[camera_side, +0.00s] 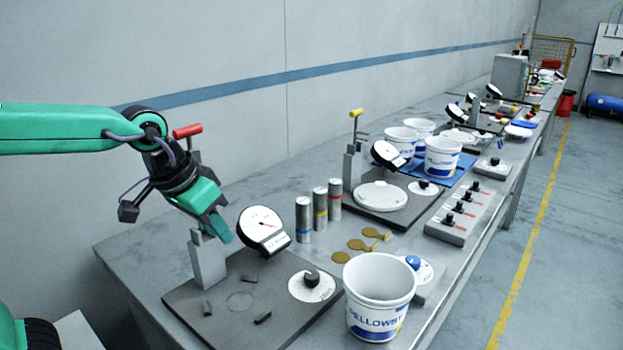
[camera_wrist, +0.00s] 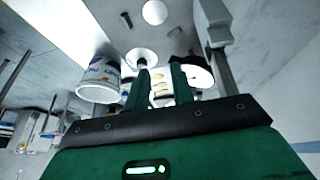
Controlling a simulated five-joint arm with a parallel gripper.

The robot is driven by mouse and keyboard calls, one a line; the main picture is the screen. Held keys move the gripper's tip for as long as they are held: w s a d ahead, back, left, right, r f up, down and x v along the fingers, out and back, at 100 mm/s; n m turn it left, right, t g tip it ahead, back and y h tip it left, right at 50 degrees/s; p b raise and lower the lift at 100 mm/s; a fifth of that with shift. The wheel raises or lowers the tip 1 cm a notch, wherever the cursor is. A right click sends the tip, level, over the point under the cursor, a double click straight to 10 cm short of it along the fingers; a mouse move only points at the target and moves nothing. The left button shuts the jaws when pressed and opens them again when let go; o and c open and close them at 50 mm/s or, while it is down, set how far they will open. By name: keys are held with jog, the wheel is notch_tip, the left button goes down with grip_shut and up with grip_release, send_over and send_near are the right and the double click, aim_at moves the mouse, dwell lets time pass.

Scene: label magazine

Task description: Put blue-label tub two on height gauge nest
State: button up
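A white tub with a blue label (camera_side: 380,297) stands upright at the bench's front edge; a white tub also shows in the wrist view (camera_wrist: 100,78). Three more white tubs stand at the back, one with a clear blue label (camera_side: 442,158). I cannot tell which is tub two. The near dark gauge plate (camera_side: 230,325) has a marked circle, small dark blocks and a dial (camera_side: 263,230). A second gauge plate (camera_side: 408,217) carries a pale round disc. I cannot tell which is the height gauge nest. My gripper (camera_side: 222,232) is above the near plate, and its fingers (camera_wrist: 160,70) are apart and empty.
Three metal cylinders (camera_side: 320,208) stand between the gauge plates. Brass discs (camera_side: 362,245) lie near the front tub. A red handle (camera_side: 187,131) is close behind my gripper. A row of black knobs (camera_side: 460,208) and a blue mat (camera_side: 423,177) are farther back.

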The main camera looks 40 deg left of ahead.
jog(key=s+a+f+t, duration=0.1)
jog(key=s+a, duration=0.3)
jog(key=s, duration=0.4)
jog(key=shift+f+y, duration=0.3)
jog(key=shift+f, duration=0.6)
jog(key=shift+o, duration=0.5)
jog(key=shift+s+a, duration=0.1)
jog(key=n+g, duration=0.5)
jog(key=n, duration=0.2)
send_near(345, 283)
notch_tip(345, 283, down, 5)
jog(key=w+a, duration=0.2)
jog(key=shift+w+d+f, duration=0.1)
jog(key=shift+w+f, duration=0.05)
jog(key=shift+f, duration=1.15)
jog(key=shift+w+d+f, duration=0.1)
jog(key=shift+w+f, duration=0.05)
jog(key=shift+f, duration=1.1)
jog(key=shift+w+f, duration=0.15)
jog(key=shift+f, duration=1.15)
